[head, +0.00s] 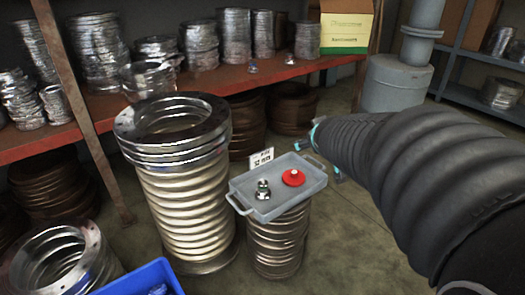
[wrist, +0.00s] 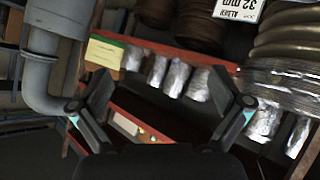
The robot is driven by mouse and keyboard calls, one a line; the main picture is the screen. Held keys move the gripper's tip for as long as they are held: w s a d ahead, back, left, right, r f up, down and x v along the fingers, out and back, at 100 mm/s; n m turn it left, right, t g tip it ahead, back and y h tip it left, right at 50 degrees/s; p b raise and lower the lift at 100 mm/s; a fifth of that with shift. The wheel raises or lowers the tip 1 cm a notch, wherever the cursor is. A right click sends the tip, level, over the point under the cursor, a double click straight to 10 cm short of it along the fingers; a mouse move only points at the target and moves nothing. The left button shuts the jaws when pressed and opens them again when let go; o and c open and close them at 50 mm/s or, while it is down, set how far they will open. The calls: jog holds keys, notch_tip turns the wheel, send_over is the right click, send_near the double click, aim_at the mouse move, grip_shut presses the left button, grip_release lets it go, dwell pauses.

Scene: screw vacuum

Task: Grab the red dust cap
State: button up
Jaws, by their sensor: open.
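The red dust cap (head: 293,177) lies flat in the right part of a grey tray (head: 279,210), with a small light knob on its top. The tray stands on a ribbed metal bellows (head: 278,243). My gripper (head: 325,152) is just behind and to the right of the tray, partly hidden by my black ribbed arm. In the wrist view my gripper (wrist: 165,108) has its two fingers wide apart with nothing between them. The cap and the tray do not show in the wrist view.
A small metal fitting (head: 263,190) stands in the tray left of the cap. A label card (head: 261,157) rises at the tray's back edge. A large bellows (head: 180,180) stands close left. A blue bin (head: 140,279) is at front left. Red shelving (head: 265,75) runs behind.

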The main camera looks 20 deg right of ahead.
jog(key=w+d+f+n+t+y, duration=0.1)
jog(key=w+d+f+n, duration=0.1)
jog(key=w+d+f, duration=0.3)
jog(key=n+y+b, duration=0.2)
jog(key=n+y, duration=0.2)
jog(key=y, duration=0.6)
send_over(297, 174)
jog(key=s+d, duration=0.6)
jog(key=s, duration=0.4)
notch_tip(297, 174, down, 15)
jog(key=shift+g, duration=0.4)
jog(key=x, duration=0.8)
jog(key=shift+a+b, duration=0.15)
jog(key=shift+b, duration=0.15)
jog(key=shift+b+x, duration=0.45)
jog(key=shift+x, duration=2.5)
jog(key=shift+r, duration=0.2)
jog(key=c, duration=0.5)
